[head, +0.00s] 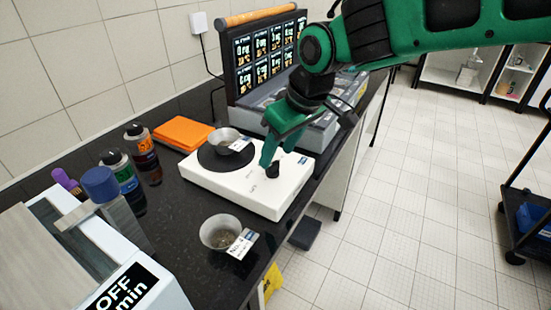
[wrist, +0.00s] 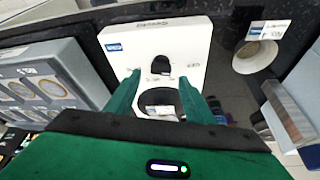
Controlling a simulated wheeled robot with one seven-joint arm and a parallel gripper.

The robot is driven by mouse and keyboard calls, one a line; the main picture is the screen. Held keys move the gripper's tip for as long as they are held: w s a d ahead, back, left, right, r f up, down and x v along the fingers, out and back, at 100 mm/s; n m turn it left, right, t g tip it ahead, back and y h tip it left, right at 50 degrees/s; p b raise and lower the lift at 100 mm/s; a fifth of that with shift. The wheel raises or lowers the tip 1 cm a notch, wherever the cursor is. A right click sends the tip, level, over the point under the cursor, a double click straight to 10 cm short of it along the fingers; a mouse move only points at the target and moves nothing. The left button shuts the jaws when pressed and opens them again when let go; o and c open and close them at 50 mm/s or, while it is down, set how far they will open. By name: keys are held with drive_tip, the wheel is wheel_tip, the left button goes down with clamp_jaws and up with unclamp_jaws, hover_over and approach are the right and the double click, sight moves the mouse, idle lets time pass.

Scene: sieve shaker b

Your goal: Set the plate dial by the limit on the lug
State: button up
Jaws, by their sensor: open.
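The white hot plate (head: 232,186) has a round black heating disc (head: 211,160) and a black dial (head: 273,171) near its front right corner. A metal bowl (head: 223,136) with a pale lug (head: 240,145) stands on the disc; its writing is too small to read. My gripper (head: 272,160) is open, pointing down at the dial. In the wrist view the dial (wrist: 161,65) shows between and just beyond the open fingertips; whether they touch it I cannot tell. The lug (wrist: 160,110) partly shows between the fingers.
A second bowl (head: 216,230) with a labelled lug (head: 242,243) stands on the black bench left of the bench edge. A grey case with a screen panel (head: 265,62) stands behind.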

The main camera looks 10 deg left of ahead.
sight(274, 163)
drive_tip(key=shift+x, duration=1.9)
drive_tip(key=shift+c, duration=0.2)
drive_tip(key=c, duration=1)
drive_tip(key=shift+d, duration=0.1)
drive_tip(key=m+t+h, duration=0.1)
drive_tip(key=m, duration=0.3)
drive_tip(key=shift+m, duration=0.3)
drive_tip(key=m+h, duration=0.1)
drive_tip(key=m, duration=0.1)
drive_tip(key=m+t+h, duration=0.1)
drive_tip(key=m, duration=0.2)
drive_tip(key=shift+a, duration=0.2)
drive_tip(key=shift+m, duration=0.3)
